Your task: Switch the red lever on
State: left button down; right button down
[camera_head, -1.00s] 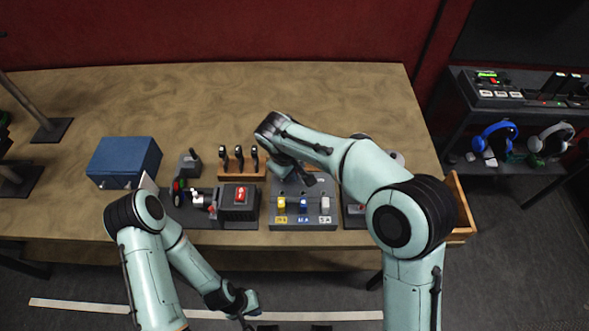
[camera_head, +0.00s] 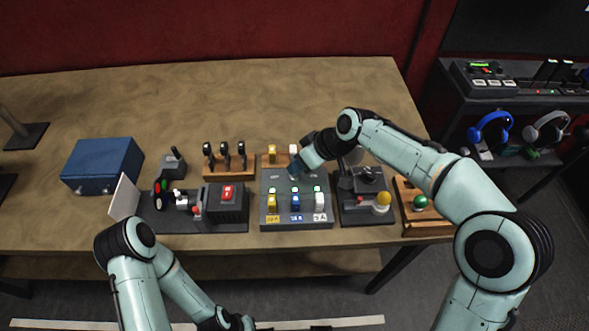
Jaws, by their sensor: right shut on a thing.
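The red-topped lever (camera_head: 197,211) appears small and thin, beside the dark box with a red rocker switch (camera_head: 228,192); its exact position is too small to tell. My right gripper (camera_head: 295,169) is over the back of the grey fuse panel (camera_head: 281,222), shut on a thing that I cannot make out. Yellow (camera_head: 271,204), blue (camera_head: 295,202) and white (camera_head: 319,202) plugs stand in the panel, with green lights above them. My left gripper (camera_head: 237,323) is at the bottom edge, partly cut off, well away from the devices.
A blue box (camera_head: 104,165) and a white panel (camera_head: 124,198) stand at the left. A wooden rack with black levers (camera_head: 225,155) is behind. A joystick box with a yellow ball (camera_head: 382,199) and a tray with a green ball (camera_head: 420,202) are at the right. The table's back is clear.

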jog(key=shift+d+f+y+b, duration=0.3)
jog(key=shift+d+y+b, duration=0.2)
jog(key=shift+y+b, duration=0.9)
jog(key=shift+r+b, duration=0.1)
jog(key=shift+b, duration=0.55)
jog(key=c, duration=1.1)
grip_release()
jog(key=shift+d, duration=0.1)
jog(key=v, duration=1.3)
jog(key=shift+s+d+p, duration=0.1)
jog(key=shift+d+p, duration=0.05)
jog(key=shift+p, duration=0.25)
